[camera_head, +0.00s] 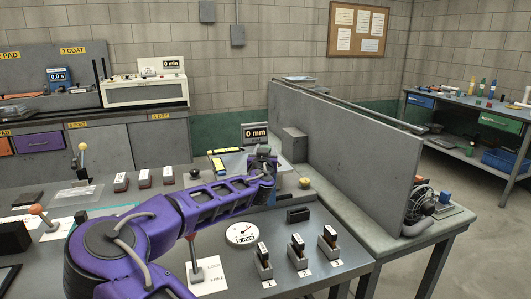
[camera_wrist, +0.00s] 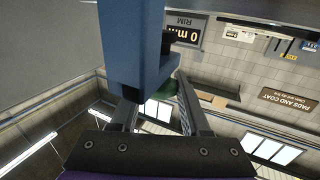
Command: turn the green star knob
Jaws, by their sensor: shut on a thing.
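A small part of the green star knob (camera_wrist: 167,87) shows in the wrist view, between the finger ends and partly behind a blue block-shaped part (camera_wrist: 137,50). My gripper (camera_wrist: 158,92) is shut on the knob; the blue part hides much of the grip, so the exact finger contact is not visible. In the head view my gripper (camera_head: 266,163) is at the far end of the purple arm, over the back of the bench near a "0 mm" display (camera_head: 255,132). The knob cannot be made out in the head view. The display also shows upside down in the wrist view (camera_wrist: 186,35).
A tall grey panel (camera_head: 340,140) stands right of the gripper. Dark numbered blocks (camera_head: 297,250), a round white dial (camera_head: 241,234) and a red-topped lever (camera_head: 191,238) stand on the near bench. Small dark red blocks (camera_head: 145,180) line the bench left of the arm.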

